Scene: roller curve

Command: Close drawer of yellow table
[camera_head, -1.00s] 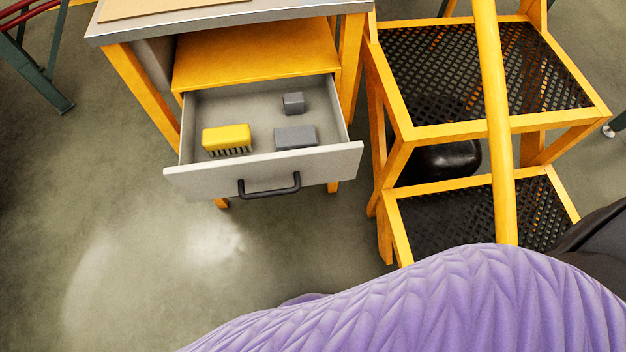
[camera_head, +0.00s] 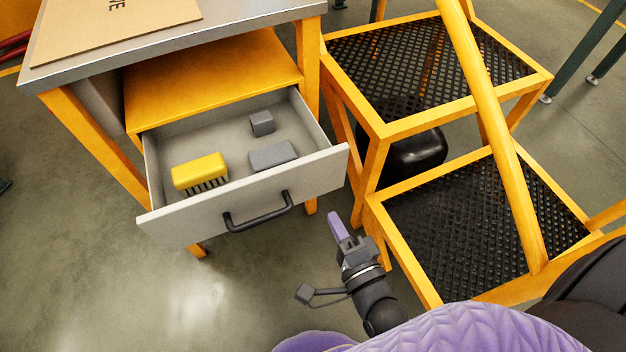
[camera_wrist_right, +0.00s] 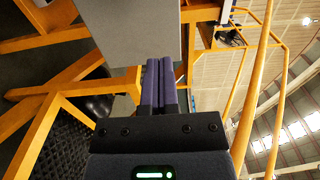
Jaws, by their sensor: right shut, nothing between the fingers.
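The yellow table (camera_head: 75,125) has a grey top and yellow legs. Its drawer (camera_head: 245,205) is pulled out, with a grey front and a black bar handle (camera_head: 258,212). Inside lie a yellow brush (camera_head: 200,172), a grey block (camera_head: 272,156) and a smaller grey block (camera_head: 262,123). My right gripper (camera_head: 337,226) is shut and empty, to the right of the handle and apart from it in the head view. In the right wrist view its purple fingers (camera_wrist_right: 158,85) are together, in front of a grey panel (camera_wrist_right: 135,35) that looks like the drawer front. My left gripper is out of view.
Yellow steps (camera_head: 380,130) with black mesh treads stand close to the right of the table and my right gripper. A cardboard piece (camera_head: 115,25) lies on the tabletop. The floor (camera_head: 120,300) in front of the drawer is clear.

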